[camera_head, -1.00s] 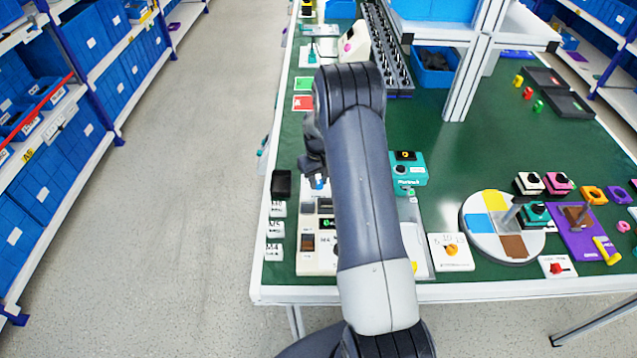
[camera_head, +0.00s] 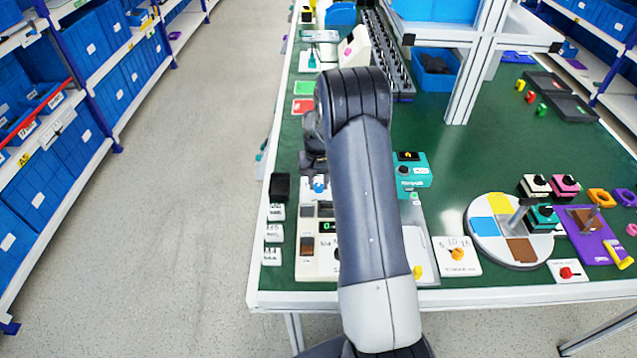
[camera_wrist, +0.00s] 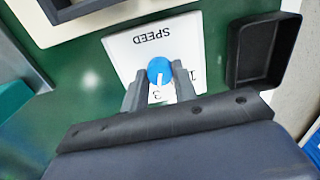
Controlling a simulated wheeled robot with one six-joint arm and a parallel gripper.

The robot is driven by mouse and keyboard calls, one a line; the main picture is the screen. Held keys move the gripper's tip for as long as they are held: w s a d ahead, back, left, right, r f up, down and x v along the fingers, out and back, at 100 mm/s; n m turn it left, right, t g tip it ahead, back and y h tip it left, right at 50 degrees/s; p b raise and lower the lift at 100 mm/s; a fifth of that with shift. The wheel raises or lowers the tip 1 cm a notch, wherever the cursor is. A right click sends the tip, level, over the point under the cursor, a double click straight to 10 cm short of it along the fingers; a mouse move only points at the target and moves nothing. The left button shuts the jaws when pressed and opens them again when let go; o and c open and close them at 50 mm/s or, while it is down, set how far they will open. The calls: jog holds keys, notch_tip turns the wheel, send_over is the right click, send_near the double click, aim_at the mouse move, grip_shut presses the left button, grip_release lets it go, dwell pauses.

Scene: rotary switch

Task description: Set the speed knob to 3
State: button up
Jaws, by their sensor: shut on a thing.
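The speed knob (camera_wrist: 159,72) is a round blue knob with a white pointer line, on a white plate (camera_wrist: 128,50) marked SPEED. In the wrist view the lettering is upside down, and the pointer line runs down toward the 3 printed just below the knob. A 1 shows to the right, partly covered by a finger; other marks are hidden. My gripper (camera_wrist: 158,75) has one finger on each side of the knob and is shut on it. In the head view the blue knob (camera_head: 318,186) shows below my gripper, partly hidden by my arm.
A black open box (camera_wrist: 262,50) stands close beside the plate. In the head view, a beige device with a green display (camera_head: 327,227) and a teal device (camera_head: 411,171) lie near my arm. A white panel with an orange knob (camera_head: 457,254) is farther right.

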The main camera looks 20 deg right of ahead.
aim_at(319, 185)
jog(key=o, duration=1)
jog(key=shift+r, duration=0.1)
notch_tip(319, 185, up, 11)
jog(key=b, duration=0.1)
jog(key=shift+f, duration=0.2)
notch_tip(319, 185, down, 11)
jog(key=shift+r+p, duration=0.1)
jog(key=shift+p, duration=0.45)
